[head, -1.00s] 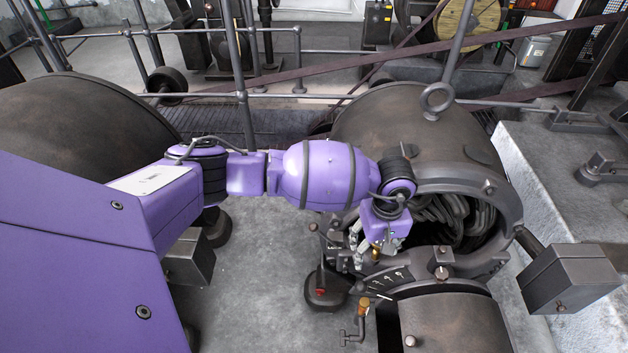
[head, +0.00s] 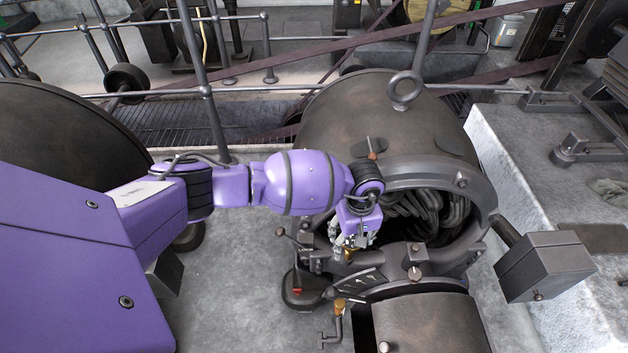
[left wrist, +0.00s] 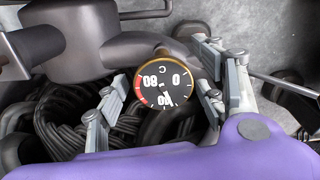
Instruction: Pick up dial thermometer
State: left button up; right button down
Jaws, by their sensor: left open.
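The dial thermometer (left wrist: 158,88) shows in the left wrist view as a round black dial with white numbers, a red arc and a brass rim. My left gripper (left wrist: 160,95) is open, with its fingers on either side of the dial. Some of the dial's edge is close to the fingers; I cannot tell whether they touch it. In the head view my left gripper (head: 350,240) points down at the front of the dark dynamo (head: 330,125), beside its open end. The thermometer is mostly hidden there by the gripper. My right gripper is not in view.
Thick dark cables (head: 425,215) fill the dynamo's open end. A lever (head: 292,250) on a round base stands left of my gripper, and a brass tap (head: 340,304) sits below it. A dark box (head: 545,265) juts out at right. An eyebolt (head: 403,90) tops the dynamo.

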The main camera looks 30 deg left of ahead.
pick_arm(q)
jog(key=shift+w+f, duration=0.1)
jog(key=shift+w, duration=0.1)
jog(key=c, duration=1.6)
jog(key=shift+o, duration=0.2)
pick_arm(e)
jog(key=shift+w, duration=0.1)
pick_arm(q)
jog(key=shift+r, duration=0.65)
notch_tip(320, 180, up, 2)
jog(key=shift+r, duration=0.2)
jog(key=s+d+r, duration=0.3)
jog(key=s+r, duration=0.1)
jog(key=s, duration=0.2)
jog(key=s+d+r+p, duration=0.1)
jog(key=s+d+r, duration=0.2)
jog(key=s+r, duration=0.2)
jog(key=shift+s+d+r+p, duration=0.2)
jog(key=shift+s+d+p, duration=0.15)
jog(key=shift+s, duration=0.4)
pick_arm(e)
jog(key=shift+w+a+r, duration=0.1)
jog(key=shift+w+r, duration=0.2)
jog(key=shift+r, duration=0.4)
